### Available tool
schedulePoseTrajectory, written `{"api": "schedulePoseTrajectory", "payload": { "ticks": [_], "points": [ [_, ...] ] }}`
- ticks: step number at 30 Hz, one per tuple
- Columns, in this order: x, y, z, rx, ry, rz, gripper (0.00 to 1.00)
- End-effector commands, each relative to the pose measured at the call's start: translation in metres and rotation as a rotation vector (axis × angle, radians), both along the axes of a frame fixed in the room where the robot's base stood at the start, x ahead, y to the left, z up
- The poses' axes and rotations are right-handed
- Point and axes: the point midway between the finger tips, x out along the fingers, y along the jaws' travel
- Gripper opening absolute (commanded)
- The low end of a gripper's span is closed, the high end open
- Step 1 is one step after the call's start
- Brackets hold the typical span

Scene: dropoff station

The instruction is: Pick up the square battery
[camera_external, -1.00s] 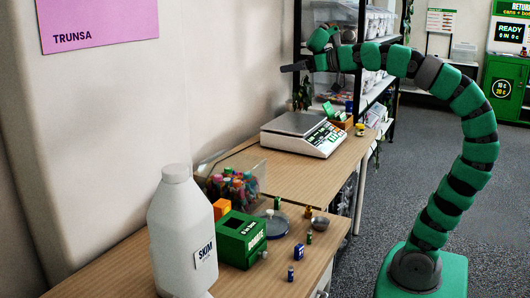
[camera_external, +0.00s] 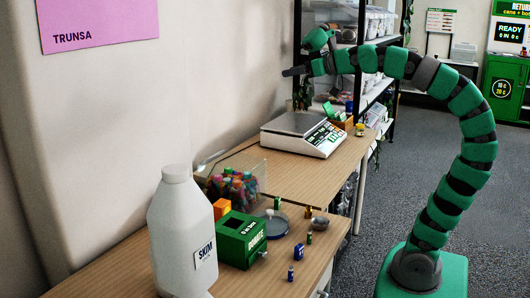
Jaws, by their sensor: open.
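Several small battery-like items stand on the near part of the wooden table. They include a blue one (camera_external: 291,274) near the front edge, another blue one (camera_external: 298,251) behind it, a green one (camera_external: 309,239), a brown-and-gold one (camera_external: 308,212) and a dark green one (camera_external: 277,203). They are too small for me to tell for sure which is the square battery. My gripper (camera_external: 294,71) is open, high above the far end of the table, well away from these items. It points left, and nothing shows between its fingers.
A white jug (camera_external: 180,235) marked SKIM stands at the front left. Behind it are a green donation box (camera_external: 240,240), an orange block (camera_external: 221,208) and a clear bin (camera_external: 252,170) of colourful items. A white scale (camera_external: 305,135) sits farther back. A shelf (camera_external: 297,40) rises behind my gripper.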

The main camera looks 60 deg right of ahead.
Motion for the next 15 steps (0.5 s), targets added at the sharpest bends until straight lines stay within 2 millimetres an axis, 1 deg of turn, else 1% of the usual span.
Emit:
{"api": "schedulePoseTrajectory", "payload": {
  "ticks": [2,4,5,6,8,9,11,12,14,15],
  "points": [
    [0.014,0.021,-0.024,-0.057,0.092,0.056,0.41],
    [0.025,0.048,-0.061,-0.142,0.215,0.138,0.41],
    [0.027,0.063,-0.078,-0.186,0.272,0.182,0.41],
    [0.028,0.083,-0.103,-0.249,0.353,0.251,0.41],
    [0.024,0.112,-0.143,-0.349,0.477,0.362,0.41],
    [0.016,0.130,-0.168,-0.415,0.556,0.442,0.41],
    [0.000,0.153,-0.204,-0.513,0.670,0.564,0.41],
    [-0.014,0.167,-0.225,-0.573,0.740,0.645,0.41],
    [-0.034,0.184,-0.251,-0.657,0.828,0.763,0.41],
    [-0.049,0.193,-0.267,-0.705,0.885,0.836,0.41]
  ]
}}
